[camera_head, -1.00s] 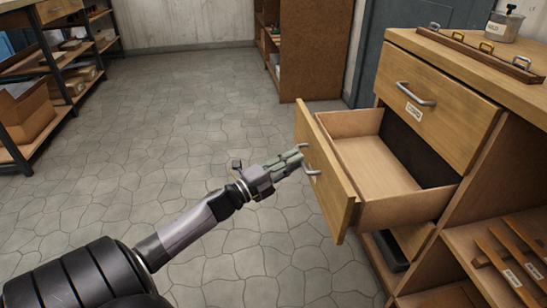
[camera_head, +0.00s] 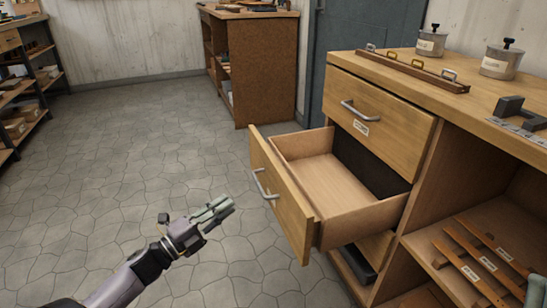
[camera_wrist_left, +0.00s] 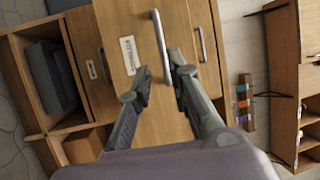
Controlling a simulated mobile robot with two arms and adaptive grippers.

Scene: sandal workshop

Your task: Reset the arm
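My left gripper (camera_head: 220,209) is in front of the open drawer (camera_head: 317,202), to the left of its metal handle (camera_head: 264,185) and apart from it. In the left wrist view the two fingers of the gripper (camera_wrist_left: 161,76) are spread with nothing between them. That view shows the drawer front with its handle (camera_wrist_left: 161,48) and a white label beyond the fingers. The drawer is pulled out and its visible inside is empty.
A shut drawer (camera_head: 374,113) is above the open one. The bench top (camera_head: 400,72) holds a rail with handles, metal pots (camera_head: 501,62) and a black tool. Wooden strips lie on the shelf at right. A brown cabinet (camera_head: 265,75) stands behind. The stone floor at left is clear.

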